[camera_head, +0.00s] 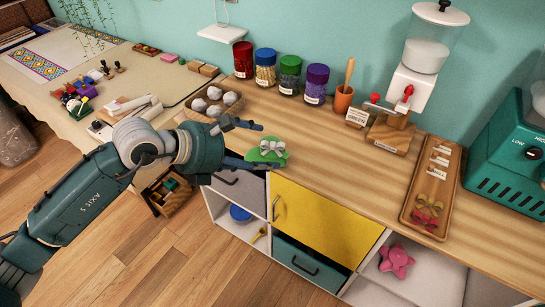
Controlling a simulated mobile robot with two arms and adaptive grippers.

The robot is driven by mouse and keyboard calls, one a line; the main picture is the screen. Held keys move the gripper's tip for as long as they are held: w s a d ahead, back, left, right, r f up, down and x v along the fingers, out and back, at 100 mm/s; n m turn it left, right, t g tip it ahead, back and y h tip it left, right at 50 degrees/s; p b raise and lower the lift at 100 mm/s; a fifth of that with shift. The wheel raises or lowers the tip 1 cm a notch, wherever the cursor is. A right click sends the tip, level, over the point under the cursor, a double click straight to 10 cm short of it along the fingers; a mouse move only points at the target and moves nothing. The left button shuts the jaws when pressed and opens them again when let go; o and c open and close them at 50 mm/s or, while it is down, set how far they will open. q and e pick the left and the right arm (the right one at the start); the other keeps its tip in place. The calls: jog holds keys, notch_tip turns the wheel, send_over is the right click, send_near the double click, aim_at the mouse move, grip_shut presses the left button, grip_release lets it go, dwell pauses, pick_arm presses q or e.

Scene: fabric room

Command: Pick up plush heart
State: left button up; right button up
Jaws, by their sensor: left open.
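A small green plush piece with a white bow (268,151) is on the wooden counter near its front edge. It looks like the plush heart, but its outline is partly hidden and I cannot be sure of the shape. My left gripper (256,145) reaches in from the left, low over the counter. Its fingers are spread, one behind and to the left of the green plush and one along its front side. I cannot tell whether a finger touches it. My right gripper is out of view.
Behind stand several lidded jars (290,74), a cup (343,98) and a dispenser (418,65). A bowl of white balls (213,97) is close to my left gripper. A wooden tray (432,188) lies right. A pink star plush (396,260) sits in a cubby below. The middle counter is clear.

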aim_at(258, 158)
pick_arm(q)
jog(key=w+f+y, duration=0.1)
jog(key=f, duration=0.1)
jog(key=w+a+f, duration=0.1)
jog(key=w, duration=0.1)
jog(key=w+a+f+y, duration=0.1)
jog(key=f, duration=0.1)
jog(key=shift+w+a+f+t+y+p, duration=0.15)
jog(key=shift+w+f+t+y+p, duration=0.15)
jog(key=shift+p, duration=0.1)
jog(key=shift+s+f+p+x, duration=0.1)
jog(key=shift+p+x, duration=0.25)
jog(key=shift+x, duration=1.15)
jog(key=shift+s+f+p+x, duration=0.15)
jog(key=shift+p+x, duration=0.2)
jog(key=shift+x, duration=1.1)
jog(key=c, duration=0.9)
